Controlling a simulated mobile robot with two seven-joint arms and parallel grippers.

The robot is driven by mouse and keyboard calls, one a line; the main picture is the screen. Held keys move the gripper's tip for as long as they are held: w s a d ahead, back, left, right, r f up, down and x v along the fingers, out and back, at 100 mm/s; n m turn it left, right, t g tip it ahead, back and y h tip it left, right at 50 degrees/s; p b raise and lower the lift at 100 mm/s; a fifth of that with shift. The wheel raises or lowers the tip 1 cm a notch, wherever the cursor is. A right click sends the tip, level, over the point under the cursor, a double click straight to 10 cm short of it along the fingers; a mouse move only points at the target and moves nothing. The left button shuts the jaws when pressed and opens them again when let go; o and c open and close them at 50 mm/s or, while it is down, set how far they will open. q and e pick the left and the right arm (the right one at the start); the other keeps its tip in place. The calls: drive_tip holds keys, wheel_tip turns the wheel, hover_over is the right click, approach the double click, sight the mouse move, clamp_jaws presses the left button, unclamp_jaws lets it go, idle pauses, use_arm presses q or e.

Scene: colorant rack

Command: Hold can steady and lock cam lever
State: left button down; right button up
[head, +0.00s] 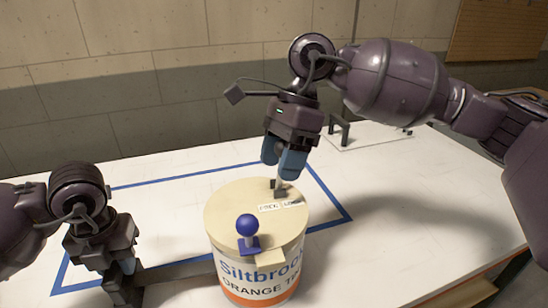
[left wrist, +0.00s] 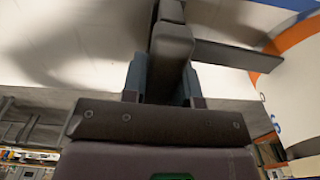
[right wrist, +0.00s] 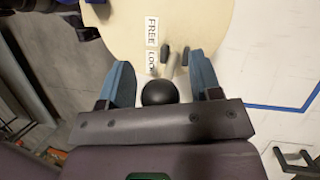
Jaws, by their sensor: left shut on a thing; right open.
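The can (head: 262,262) stands upright on the table, with a cream lid (head: 232,195) and white, blue and orange sides. My left gripper (head: 122,284) is at the can's left, shut on a dark upright handle (left wrist: 170,50); a dark bar runs from it towards the can. The cam lever's black ball knob (right wrist: 158,92) lies between the open fingers of my right gripper (right wrist: 162,85), with no clear contact visible. Its pale stem leads to a dark pivot (right wrist: 172,58) on the lid. Labels reading FREE (right wrist: 151,32) and LOCK (right wrist: 151,62) lie beside it; in the head view the fingers hide the knob.
A blue ball knob on a blue base (head: 247,226) stands on the lid's near side. Blue tape (head: 337,205) marks a rectangle on the white table (head: 420,190) around the can. A dark bracket (head: 340,130) stands behind. The table right of the can is clear.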

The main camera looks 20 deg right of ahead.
drive_tip(key=shift+c, duration=0.4)
clamp_jaws()
drive_tip(key=shift+s+d+f+n+y, duration=0.15)
drive_tip(key=shift+d+y, duration=0.3)
drive_tip(key=shift+y, duration=0.45)
drive_tip(key=shift+w+d+f+n+y, duration=0.1)
drive_tip(key=shift+d+y, duration=0.4)
drive_tip(key=shift+y, duration=0.4)
drive_tip(key=shift+s+d+f+n+y, duration=0.15)
drive_tip(key=shift+d+y, duration=0.3)
drive_tip(key=shift+y, duration=0.45)
drive_tip(key=shift+w, duration=0.1)
drive_tip(key=shift+o, duration=0.4)
unclamp_jaws()
